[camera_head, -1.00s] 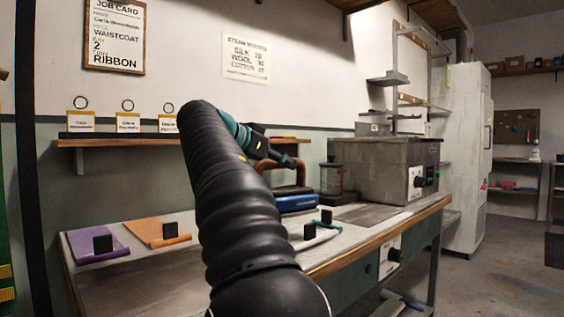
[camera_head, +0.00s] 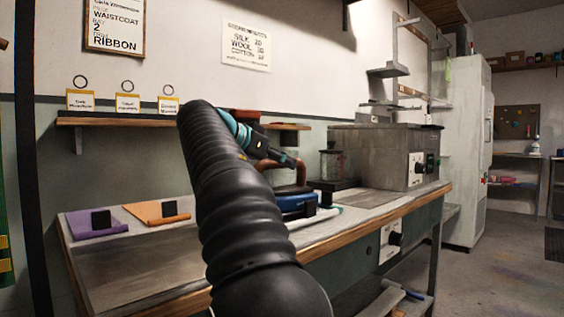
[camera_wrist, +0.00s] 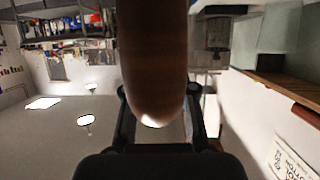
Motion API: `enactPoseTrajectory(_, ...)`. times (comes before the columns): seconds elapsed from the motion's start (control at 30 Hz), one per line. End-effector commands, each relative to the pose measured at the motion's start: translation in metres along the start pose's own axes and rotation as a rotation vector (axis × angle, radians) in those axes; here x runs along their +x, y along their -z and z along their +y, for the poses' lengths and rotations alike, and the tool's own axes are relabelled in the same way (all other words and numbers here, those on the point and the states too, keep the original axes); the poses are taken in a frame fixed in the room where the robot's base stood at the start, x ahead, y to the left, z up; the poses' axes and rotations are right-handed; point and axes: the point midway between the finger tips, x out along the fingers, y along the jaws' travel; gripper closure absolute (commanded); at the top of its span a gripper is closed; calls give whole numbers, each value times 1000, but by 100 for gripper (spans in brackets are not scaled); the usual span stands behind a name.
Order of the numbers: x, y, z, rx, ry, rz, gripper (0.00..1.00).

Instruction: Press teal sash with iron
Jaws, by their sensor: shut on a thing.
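My gripper (camera_head: 288,161) is shut on the reddish-brown curved handle of the iron, which fills the middle of the wrist view (camera_wrist: 152,60). The iron's blue body (camera_head: 293,203) hangs below the handle at the bench, just right of my arm. The teal sash (camera_head: 330,211) lies on the bench at the iron's front side, pale with a teal edge. Small black blocks stand by it. The iron and my arm hide much of the sash. I cannot tell whether the iron touches it.
A purple cloth (camera_head: 92,224) and an orange cloth (camera_head: 157,213) lie at the bench's left, each with a black block. A glass jar (camera_head: 331,166) and a grey box with a dial (camera_head: 378,156) stand behind right. The bench's front left (camera_head: 140,265) is clear.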

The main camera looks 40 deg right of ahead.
Motion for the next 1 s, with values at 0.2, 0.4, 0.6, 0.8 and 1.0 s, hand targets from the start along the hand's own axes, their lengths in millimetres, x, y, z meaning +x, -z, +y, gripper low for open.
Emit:
enactPoseTrajectory(0.2,-1,2,1,3,1,3,100)
enactPoseTrajectory(0.4,0,1,1,3,1,3,100)
enactPoseTrajectory(0.6,0,-1,1,3,1,3,100)
enactPoseTrajectory(0.8,1,-3,1,3,1,3,100)
enactPoseTrajectory(1.0,2,-5,1,3,1,3,100)
